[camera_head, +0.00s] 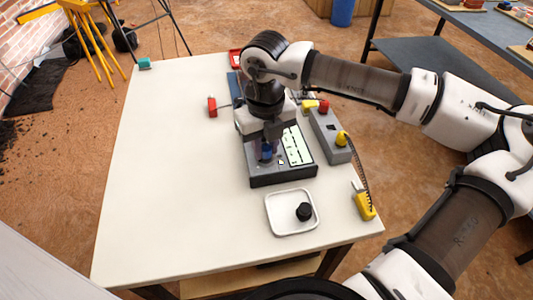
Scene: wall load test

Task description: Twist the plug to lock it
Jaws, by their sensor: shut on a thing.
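My gripper (268,148) points down over the left part of a dark grey device (285,177) on the white table. A pale panel with dark markings (298,145) lies on the device just right of the gripper.
A white tray (275,216) with a black round cap (304,212) stands in front of the device. A grey box with a yellow plug (342,139) is to the right, a yellow item (364,206) near the table's right edge. A red block (212,107) lies behind left. The table's left half (170,180) is clear.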

